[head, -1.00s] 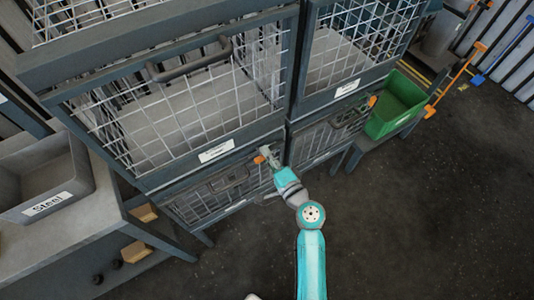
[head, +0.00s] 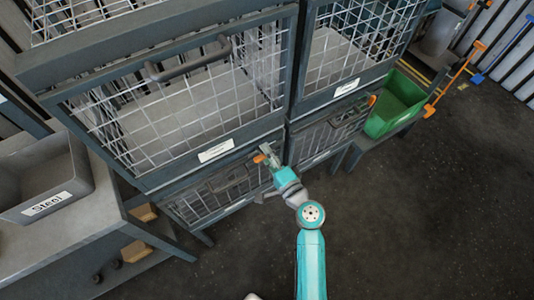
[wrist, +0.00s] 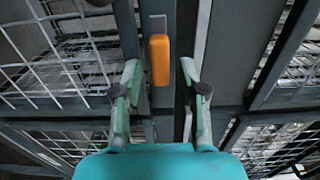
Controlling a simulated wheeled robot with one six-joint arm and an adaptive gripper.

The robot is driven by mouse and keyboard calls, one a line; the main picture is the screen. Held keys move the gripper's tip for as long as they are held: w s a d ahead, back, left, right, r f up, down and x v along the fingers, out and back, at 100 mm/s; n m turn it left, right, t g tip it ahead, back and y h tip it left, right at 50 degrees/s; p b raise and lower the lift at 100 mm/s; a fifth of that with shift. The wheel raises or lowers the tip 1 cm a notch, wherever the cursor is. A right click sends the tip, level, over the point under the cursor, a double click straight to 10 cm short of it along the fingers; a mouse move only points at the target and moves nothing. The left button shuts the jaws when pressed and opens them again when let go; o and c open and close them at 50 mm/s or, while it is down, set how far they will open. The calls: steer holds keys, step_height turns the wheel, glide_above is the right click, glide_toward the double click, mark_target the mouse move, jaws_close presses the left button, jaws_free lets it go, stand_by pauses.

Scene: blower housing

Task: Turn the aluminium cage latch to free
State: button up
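An orange latch handle (wrist: 159,60) stands upright in the wrist view, on a dark post between mesh cage doors. My gripper (wrist: 160,72) is open, with one finger on each side of the latch and a visible gap on both sides. In the head view my gripper (head: 268,153) is at the lower left cage door (head: 215,195), and the orange latch (head: 260,158) shows beside its fingertips. White labels sit on the upper left cage (head: 216,150) and upper right cage (head: 347,88); their text is too small to read.
Another orange latch (head: 372,99) is on the lower right cage, near a green bin (head: 395,105). A grey bin labelled Steel (head: 45,180) stands on a bench at the left. A grey handle (head: 188,62) projects from the upper left cage.

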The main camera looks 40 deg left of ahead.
steer(key=v, duration=1.2)
stand_by(0.5)
